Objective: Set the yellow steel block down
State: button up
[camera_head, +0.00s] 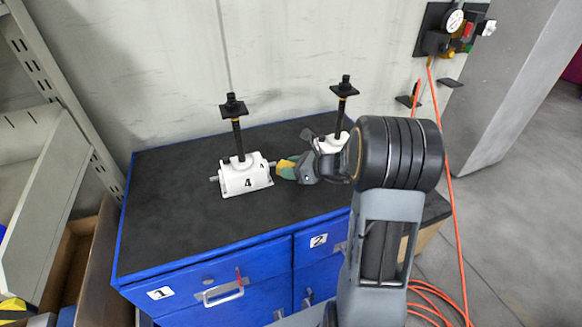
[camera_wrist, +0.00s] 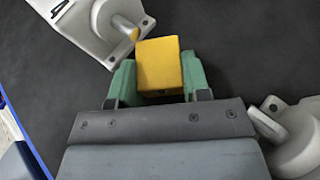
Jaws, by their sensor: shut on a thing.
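The yellow steel block (camera_wrist: 159,63) is between the two green fingers of my gripper (camera_wrist: 157,84) in the wrist view. The fingers are shut on it. In the head view, my gripper (camera_head: 286,169) is over the blue cabinet's black top, beside the white screw jack marked 4 (camera_head: 244,177). The block is mostly hidden by the fingers there. In the wrist view, the jack's shaft end (camera_wrist: 130,32) is close to the block's upper left corner; I cannot tell whether they touch. I cannot tell whether the block rests on the top.
A second white screw jack (camera_head: 338,133) stands behind my arm, partly hidden; one jack's housing (camera_wrist: 295,140) shows at lower right in the wrist view. The black top (camera_head: 185,225) is clear in front and left of jack 4. Orange hoses (camera_head: 451,170) hang at right.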

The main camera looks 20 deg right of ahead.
jog(key=shift+f, duration=0.15)
jog(key=o, duration=1.2)
jog(key=shift+o, duration=0.2)
